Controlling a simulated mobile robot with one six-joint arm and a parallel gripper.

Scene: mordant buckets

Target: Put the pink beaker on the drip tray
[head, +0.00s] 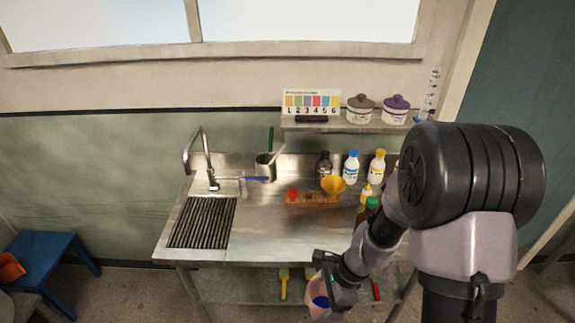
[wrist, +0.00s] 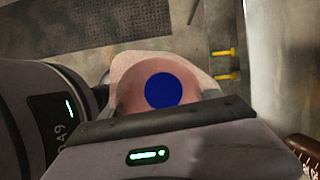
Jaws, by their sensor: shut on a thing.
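The pink beaker (head: 313,309) is at the front of the counter in the head view, beyond its front edge and partly hidden by my gripper (head: 326,283). My gripper is shut on it. In the wrist view the pink beaker (wrist: 125,83) sits against the dark finger edge, with a round dark blue patch on it. A dark ribbed grille, seemingly the drip tray (head: 203,222), lies at the left end of the steel counter, apart from the beaker. Nothing stands on it.
The steel counter (head: 265,236) has clear room in its front middle. A tap (head: 201,160) rises behind the grille. A metal cup (head: 265,167), an orange rack (head: 312,198), a yellow funnel (head: 333,184) and several bottles stand towards the back and right. A blue stool (head: 45,253) is at left.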

